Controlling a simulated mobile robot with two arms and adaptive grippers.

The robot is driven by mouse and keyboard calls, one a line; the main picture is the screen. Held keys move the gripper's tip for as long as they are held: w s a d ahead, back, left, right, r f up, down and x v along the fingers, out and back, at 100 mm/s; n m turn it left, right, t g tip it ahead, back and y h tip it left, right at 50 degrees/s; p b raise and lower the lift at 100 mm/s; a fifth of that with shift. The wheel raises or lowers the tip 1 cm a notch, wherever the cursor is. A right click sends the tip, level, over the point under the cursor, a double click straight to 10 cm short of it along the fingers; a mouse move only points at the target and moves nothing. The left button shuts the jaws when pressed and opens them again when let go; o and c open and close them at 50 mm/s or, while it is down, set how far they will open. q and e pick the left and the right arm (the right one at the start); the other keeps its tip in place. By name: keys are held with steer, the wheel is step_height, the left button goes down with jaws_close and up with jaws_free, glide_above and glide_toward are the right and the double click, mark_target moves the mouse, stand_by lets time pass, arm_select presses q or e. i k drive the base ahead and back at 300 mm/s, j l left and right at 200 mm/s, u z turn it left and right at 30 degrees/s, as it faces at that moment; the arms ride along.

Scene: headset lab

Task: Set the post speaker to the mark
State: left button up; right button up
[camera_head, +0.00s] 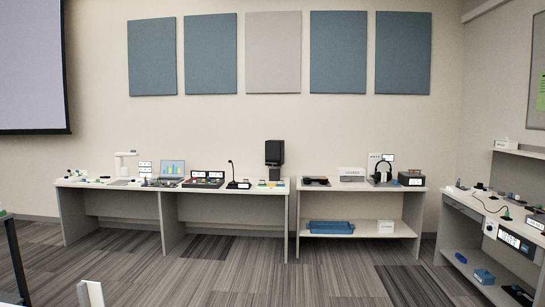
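The post speaker (274,152) is a black box on a short dark post. It stands upright near the right end of the long white bench (240,190) against the far wall. Small yellow, green and blue items (272,184) lie around its foot, too small to make out. I cannot pick out the mark at this distance. Neither of my grippers shows in the view, and the bench is well across the room.
A white shelf table (312,187) with headphones (383,170) and a blue tray (331,227) stands right of the bench, past a narrow gap. Another bench (475,208) runs along the right wall. The striped floor (260,275) in front is clear. A dark-framed object (17,260) stands lower left.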

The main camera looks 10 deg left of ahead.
mark_target(274, 149)
steer(key=i+l+z, duration=0.15)
steer(key=i+l, duration=0.15)
steer(key=i+l+z, duration=0.15)
steer(key=i, duration=0.35)
steer(key=i+l+z, duration=0.2)
steer(key=i, duration=0.2)
steer(key=i+l+z, duration=0.15)
steer(key=i, duration=0.3)
steer(key=i+j+u, duration=0.1)
steer(key=i+u, duration=0.25)
steer(key=i, duration=0.55)
steer(key=i+l+u, duration=0.1)
steer(key=i+u, duration=0.3)
steer(key=i, duration=0.5)
steer(key=i+u, duration=0.1)
steer(key=i, duration=0.5)
steer(key=i+u, duration=0.15)
steer(key=i, duration=0.45)
steer(key=i+l+u, duration=0.1)
steer(key=i, duration=0.5)
steer(key=l, duration=0.1)
